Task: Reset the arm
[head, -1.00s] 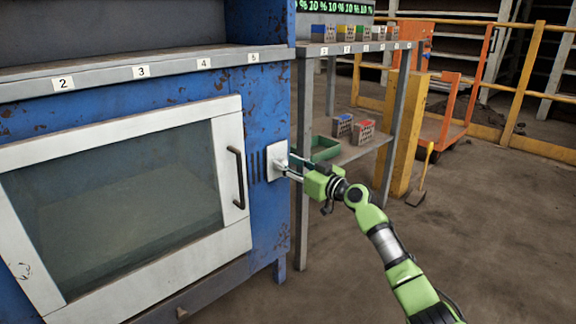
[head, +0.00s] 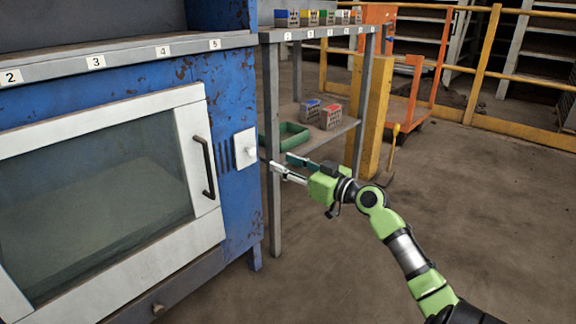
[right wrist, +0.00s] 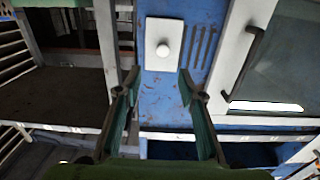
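My right gripper (head: 283,168) is out in front of the shelf rack, a little to the right of the white switch plate (head: 245,148), and apart from it. In the right wrist view, its two fingers (right wrist: 158,88) are spread with nothing between them. The switch plate with its round white knob also shows in the right wrist view (right wrist: 164,58), ahead of the fingertips. My right arm reaches in from the lower right. My left gripper is in neither view.
The blue oven (head: 228,95) has a shut glass door with a black handle (head: 204,168). A shelf rack (head: 272,110) holds a green tray (head: 291,135) and several hollow bricks (head: 331,116). A yellow post and an orange cart stand behind.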

